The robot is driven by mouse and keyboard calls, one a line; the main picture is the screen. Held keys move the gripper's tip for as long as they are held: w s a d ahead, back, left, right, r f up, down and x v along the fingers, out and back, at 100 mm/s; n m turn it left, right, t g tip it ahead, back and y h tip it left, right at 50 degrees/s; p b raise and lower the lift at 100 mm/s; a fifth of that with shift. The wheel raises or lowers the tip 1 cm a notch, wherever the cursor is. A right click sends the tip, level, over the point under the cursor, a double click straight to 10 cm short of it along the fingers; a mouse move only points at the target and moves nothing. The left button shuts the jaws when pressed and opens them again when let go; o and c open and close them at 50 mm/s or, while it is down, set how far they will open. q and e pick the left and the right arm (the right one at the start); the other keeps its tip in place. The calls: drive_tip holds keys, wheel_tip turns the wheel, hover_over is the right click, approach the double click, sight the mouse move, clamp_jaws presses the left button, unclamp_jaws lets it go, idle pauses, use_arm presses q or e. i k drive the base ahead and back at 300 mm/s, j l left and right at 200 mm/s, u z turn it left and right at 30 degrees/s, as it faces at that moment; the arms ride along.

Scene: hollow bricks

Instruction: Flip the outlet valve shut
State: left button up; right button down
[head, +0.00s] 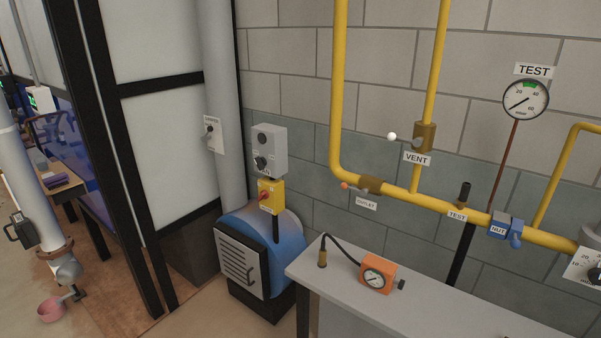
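The outlet valve (371,184) is a brass-coloured body on the yellow pipe, at the right of centre in the head view. Its short lever ends in an orange knob (345,186) and points left from the body, roughly along the pipe run and close to the pipe bend. The OUTLET label (366,205) hangs just below it. Neither of my grippers shows in the head view, and nothing touches the valve.
The vent valve (425,138) with a white knob, the test valve's black handle (465,192) and a blue valve (505,226) share the yellow piping. Below stands a grey table (430,322) with an orange gauge box (377,277). A blue machine (262,247) stands left of it.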

sight(363, 193)
drive_tip(key=i+u, duration=0.35)
drive_tip(key=i, duration=0.75)
